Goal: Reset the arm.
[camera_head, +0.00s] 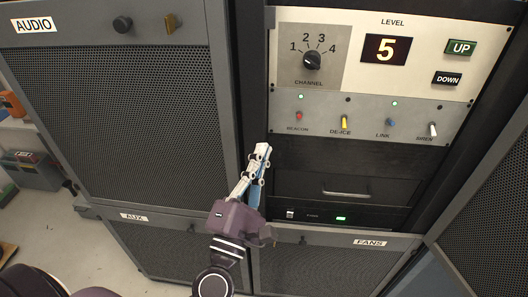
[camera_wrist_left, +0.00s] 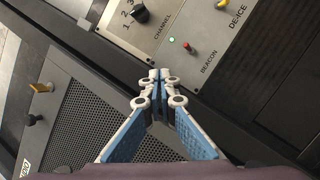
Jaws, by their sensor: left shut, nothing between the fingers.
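My left gripper (camera_head: 262,152) is in the middle of the head view, in front of the rack just below the toggle panel. Its fingers are shut with nothing between them. It also shows in the left wrist view (camera_wrist_left: 158,76), fingertips together, pointing toward the toggle panel near the red BEACON toggle (camera_wrist_left: 190,48). In the head view the fingertips are left of and below the BEACON toggle (camera_head: 299,116), and seem apart from it. My right gripper is not in view.
The toggle panel (camera_head: 365,122) also has DE-ICE, LINK and another toggle. Above are the CHANNEL knob (camera_head: 312,61), a display (camera_head: 387,48) reading 5, and UP and DOWN buttons. A drawer handle (camera_head: 345,192) sits below. An open mesh door (camera_head: 490,215) stands at right.

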